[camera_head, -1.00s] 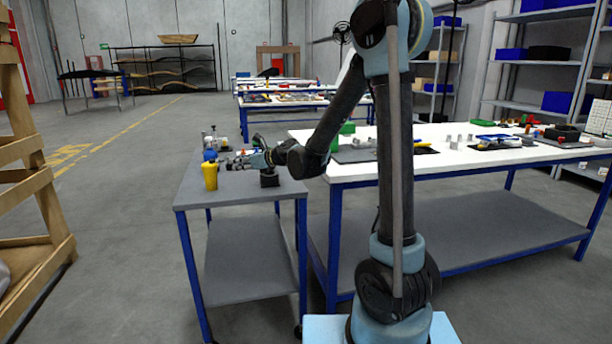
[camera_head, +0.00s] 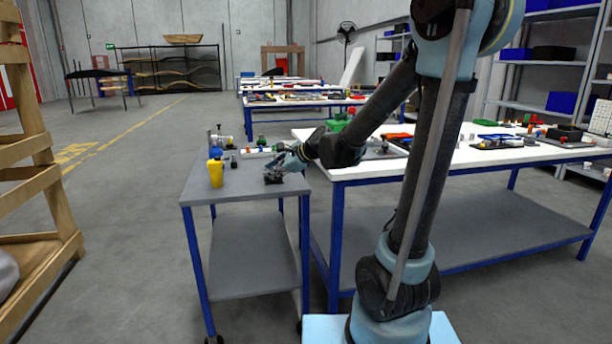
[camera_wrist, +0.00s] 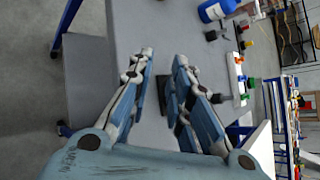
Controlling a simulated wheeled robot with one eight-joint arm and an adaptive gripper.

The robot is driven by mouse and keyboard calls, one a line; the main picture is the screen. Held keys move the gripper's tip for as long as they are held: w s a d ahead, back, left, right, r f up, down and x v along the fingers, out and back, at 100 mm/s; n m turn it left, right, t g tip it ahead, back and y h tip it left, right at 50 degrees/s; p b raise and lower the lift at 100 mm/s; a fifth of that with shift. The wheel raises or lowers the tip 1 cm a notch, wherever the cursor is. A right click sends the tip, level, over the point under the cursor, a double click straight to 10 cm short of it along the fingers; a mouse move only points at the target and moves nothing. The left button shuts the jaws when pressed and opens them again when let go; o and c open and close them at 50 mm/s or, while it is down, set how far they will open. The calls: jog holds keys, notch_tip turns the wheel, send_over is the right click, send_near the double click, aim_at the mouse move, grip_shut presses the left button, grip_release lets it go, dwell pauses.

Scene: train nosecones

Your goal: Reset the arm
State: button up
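My arm rises from its base in the head view and bends over to the left. Its end, my gripper (camera_head: 277,168), hangs over the right side of the small grey cart table (camera_head: 236,190), close to a dark block (camera_head: 273,180). In the wrist view my gripper (camera_wrist: 164,58) has its two blue-grey fingers apart, with bare grey tabletop showing between the tips and nothing held. A dark object lies partly hidden behind the right finger. I cannot tell whether the finger touches it.
A yellow cup (camera_head: 216,173) and several small items stand on the cart's left and back. A white-topped workbench (camera_head: 480,157) with trays and parts stands to the right. A wooden frame (camera_head: 40,180) stands at far left. The floor between is clear.

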jog(key=s+d+f+n+g+h, duration=0.1)
jog(key=s+d+f+n+h, duration=0.2)
jog(key=s+d, duration=0.6)
jog(key=s+d+f+n+g+h, duration=0.1)
jog(key=s+d+f+n+h, duration=0.2)
jog(key=s+d+f+n, duration=0.2)
jog(key=s+d+f+n+g+h, duration=0.2)
jog(key=s+d+f+n, duration=0.3)
jog(key=s+d, duration=1)
jog(key=d+n+h, duration=0.1)
jog(key=n, duration=0.2)
jog(key=shift+d+n+h, duration=0.25)
jog(key=shift+n+h, duration=0.05)
jog(key=shift+n, duration=0.1)
jog(key=shift+s, duration=0.1)
jog(key=shift+w+f, duration=0.2)
jog(key=shift+w, duration=0.2)
